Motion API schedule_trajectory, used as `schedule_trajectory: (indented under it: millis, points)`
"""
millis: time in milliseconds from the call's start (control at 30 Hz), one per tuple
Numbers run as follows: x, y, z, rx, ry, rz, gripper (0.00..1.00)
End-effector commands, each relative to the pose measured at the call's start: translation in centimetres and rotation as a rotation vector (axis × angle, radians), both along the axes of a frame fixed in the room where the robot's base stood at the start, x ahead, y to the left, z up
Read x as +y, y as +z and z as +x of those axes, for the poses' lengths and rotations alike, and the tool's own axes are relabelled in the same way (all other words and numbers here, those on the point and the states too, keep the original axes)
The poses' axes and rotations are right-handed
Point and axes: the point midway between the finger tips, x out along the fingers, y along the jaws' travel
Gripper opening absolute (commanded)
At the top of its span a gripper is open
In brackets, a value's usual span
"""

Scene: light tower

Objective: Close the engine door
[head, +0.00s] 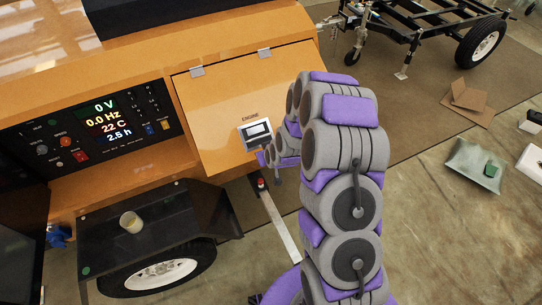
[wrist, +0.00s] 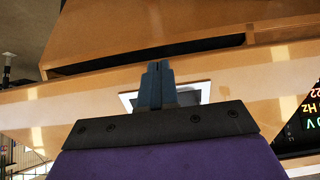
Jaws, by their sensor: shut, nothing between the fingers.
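The engine door (head: 215,115) is an orange panel marked ENGINE with two hinges along its top edge. It slopes outward in the head view; I cannot tell exactly how far it stands from the frame. A latch (head: 256,131) with a pale rim and dark centre sits near its lower right part. My gripper (wrist: 158,80) is shut and empty, its dark fingers in front of the pale-rimmed latch (wrist: 195,90). I cannot tell if they touch it. In the head view my arm hides the door's lower right corner and most of the gripper.
A lit control panel (head: 105,125) is left of the door. Below it a black fender (head: 165,215) carries a small cup (head: 131,222) above a wheel. A pale drawbar (head: 280,225) runs below the door. A cardboard box (head: 468,102) and green bag (head: 475,165) lie right.

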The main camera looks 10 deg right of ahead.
Motion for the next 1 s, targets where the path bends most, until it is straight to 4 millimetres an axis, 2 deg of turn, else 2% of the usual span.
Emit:
schedule_trajectory:
  millis: [33,100,400,700,1000]
  points:
    - [0.2,-1.7,0.5,-0.022,0.0,0.006,0.0]
    - [0.4,-3.2,1.5,-0.068,0.002,0.014,0.0]
    - [1.4,-8.5,7.0,-0.272,0.002,0.054,0.0]
    - [2.1,-11.0,11.4,-0.418,0.002,0.084,0.0]
    - [2.5,-11.8,13.3,-0.475,0.001,0.095,0.0]
